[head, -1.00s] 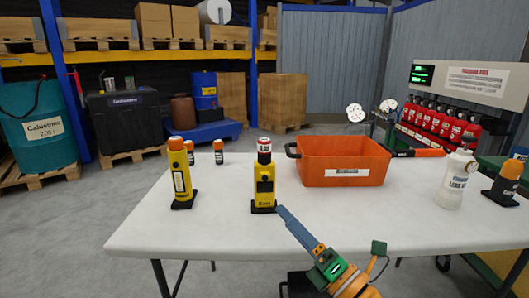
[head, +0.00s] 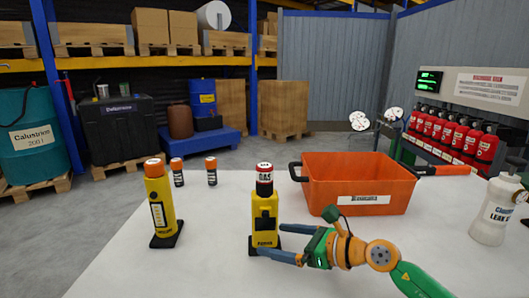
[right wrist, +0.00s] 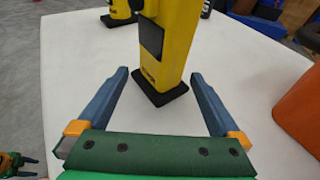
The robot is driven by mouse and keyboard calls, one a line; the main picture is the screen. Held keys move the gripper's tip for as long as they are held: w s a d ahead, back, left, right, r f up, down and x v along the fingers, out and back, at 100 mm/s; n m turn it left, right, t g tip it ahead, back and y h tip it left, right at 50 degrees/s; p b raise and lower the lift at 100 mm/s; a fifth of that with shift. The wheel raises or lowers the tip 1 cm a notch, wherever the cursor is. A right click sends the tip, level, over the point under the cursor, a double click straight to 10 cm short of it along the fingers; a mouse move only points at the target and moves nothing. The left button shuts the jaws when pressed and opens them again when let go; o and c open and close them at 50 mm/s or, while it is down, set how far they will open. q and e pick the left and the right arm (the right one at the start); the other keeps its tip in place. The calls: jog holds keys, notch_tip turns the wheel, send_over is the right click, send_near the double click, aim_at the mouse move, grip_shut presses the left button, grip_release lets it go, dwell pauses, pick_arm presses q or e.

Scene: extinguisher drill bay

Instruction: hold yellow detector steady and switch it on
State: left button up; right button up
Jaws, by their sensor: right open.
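The yellow detector (head: 264,217) stands upright on a dark base on the white table, with a red and white can marked GAS on its top. In the head view my right gripper (head: 267,239) is low at the detector, its blue fingers spread around the lower body. In the right wrist view the detector (right wrist: 174,40) rises between the open fingertips of my right gripper (right wrist: 160,73), with a gap on each side. The switch cannot be made out. A small green and orange part with dark fingers, apparently my left gripper (right wrist: 20,164), shows at that view's lower left.
A second yellow device (head: 160,205) with an orange cap stands to the left, with two small dark cans (head: 211,171) behind. An orange crate (head: 353,183) is right of the detector, and a white bottle (head: 494,212) further right. The table front is clear.

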jog(key=x, duration=0.2)
jog(key=shift+w+a+f+b, duration=0.15)
jog(key=shift+f+b, duration=0.05)
jog(key=shift+b, duration=0.2)
jog(key=shift+w+a, duration=0.15)
jog(key=shift+a, duration=0.1)
jog(key=shift+w+a, duration=0.1)
pick_arm(q)
jog(key=shift+w+a+f, duration=0.55)
jog(key=shift+w+f, duration=0.05)
jog(key=shift+w, duration=0.25)
pick_arm(e)
jog(key=c, duration=0.9)
pick_arm(q)
jog(key=shift+c, duration=0.6)
pick_arm(e)
jog(key=shift+c, duration=0.8)
pick_arm(q)
jog(key=shift+s, duration=0.15)
grip_shut()
jog(key=shift+a, duration=0.1)
